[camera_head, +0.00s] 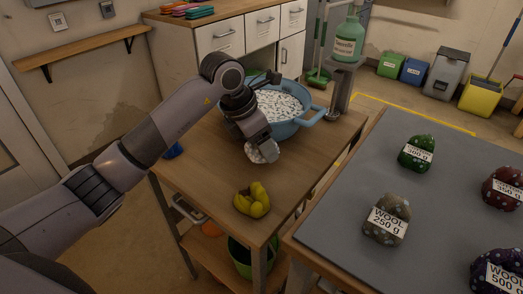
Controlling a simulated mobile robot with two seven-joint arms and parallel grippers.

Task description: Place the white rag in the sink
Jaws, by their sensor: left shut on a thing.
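My left gripper (260,138) reaches in from the left and points down over the wooden table, at the near side of the blue basin. It is shut on a whitish, speckled cloth, which looks like the white rag (263,153). The rag is just outside the basin's near rim, and I cannot tell whether it touches the tabletop. The round blue basin (307,123), which looks like the sink, stands at the back of the table and is filled with white foam or pebbly matter. My gripper and wrist hide part of its left side. My right gripper is out of view.
A crumpled yellow cloth (252,200) lies on the wooden table (210,165) in front of the rag. A green bottle (348,38) stands on a post behind the basin. A grey-topped table (345,185) at right holds several labelled wool bundles.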

